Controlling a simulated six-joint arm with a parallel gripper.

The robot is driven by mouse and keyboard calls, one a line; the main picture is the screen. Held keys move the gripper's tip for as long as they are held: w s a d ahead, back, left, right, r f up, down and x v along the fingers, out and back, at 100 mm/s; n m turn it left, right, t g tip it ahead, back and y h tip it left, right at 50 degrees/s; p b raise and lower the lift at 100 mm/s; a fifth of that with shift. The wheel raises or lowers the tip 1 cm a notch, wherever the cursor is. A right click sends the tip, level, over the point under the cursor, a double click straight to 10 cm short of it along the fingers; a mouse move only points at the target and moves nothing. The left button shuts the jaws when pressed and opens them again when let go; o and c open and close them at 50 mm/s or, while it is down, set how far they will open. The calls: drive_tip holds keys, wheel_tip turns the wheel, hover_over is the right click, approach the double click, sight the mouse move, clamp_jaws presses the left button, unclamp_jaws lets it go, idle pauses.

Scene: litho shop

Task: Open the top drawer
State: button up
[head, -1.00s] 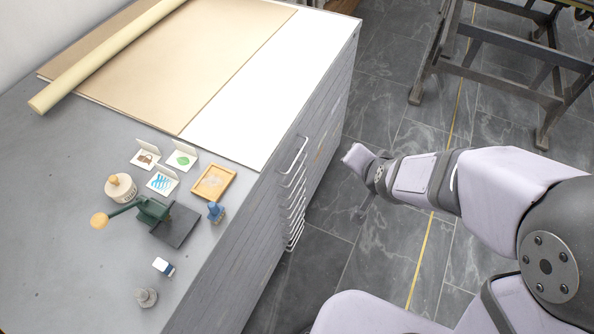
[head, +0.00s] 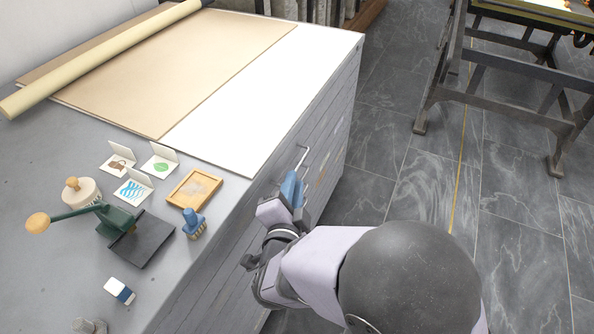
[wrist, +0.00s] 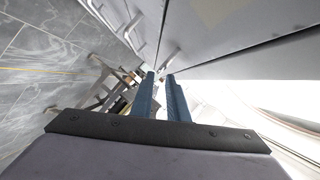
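The grey cabinet (head: 250,235) has a column of drawers in its front, below the worktop. The top drawer's pale bar handle (head: 303,157) shows just beyond my gripper (head: 292,188), and the gripper hides part of it. In the wrist view my gripper's two blue fingers (wrist: 161,80) are parted. A handle (wrist: 170,58) shows just ahead of the fingertips. I cannot tell whether it lies between them or touches them. The drawer fronts look flush.
On the worktop stand a green hand press (head: 120,221), a blue-handled stamp (head: 194,226), a wooden tray (head: 172,199) and several picture cards. A paper roll (head: 95,62) lies at the back. A dark trestle stand (head: 500,85) is at right; the floor between is clear.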

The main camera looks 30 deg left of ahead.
sight(298, 167)
drive_tip(key=shift+b+x, duration=0.3)
drive_tip(key=shift+x, duration=3.4)
drive_tip(key=shift+s, duration=0.1)
clamp_jaws()
drive_tip(key=shift+d+f, duration=0.1)
drive_tip(key=d+b, duration=0.3)
drive_tip(key=d, duration=1)
unclamp_jaws()
